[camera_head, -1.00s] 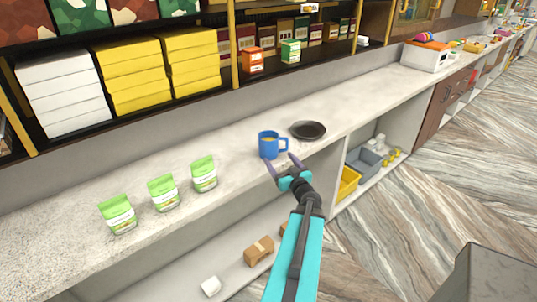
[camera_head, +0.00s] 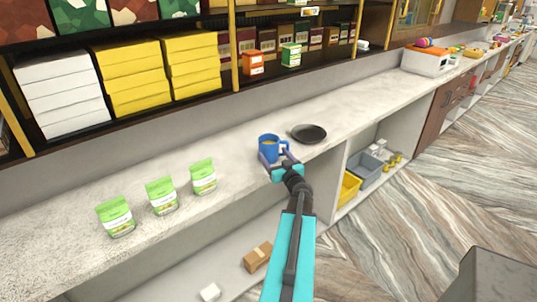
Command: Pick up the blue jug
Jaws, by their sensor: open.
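The blue jug (camera_head: 268,147) stands upright on the pale stone counter (camera_head: 225,215), with its handle on the right and something yellow-orange inside. My gripper (camera_head: 275,158) is open at the near side of the jug. Its two purple fingers are apart, one at the lower left of the jug and one near the handle side. They overlap the jug's lower part in the picture; I cannot tell whether they touch it.
A dark shallow plate (camera_head: 309,133) lies just right of the jug. Several green-and-white packets, such as this one (camera_head: 203,177), stand to the left. Shelves with yellow boxes (camera_head: 129,77) rise behind. A white bin (camera_head: 425,61) stands farther right. The counter between packets and jug is clear.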

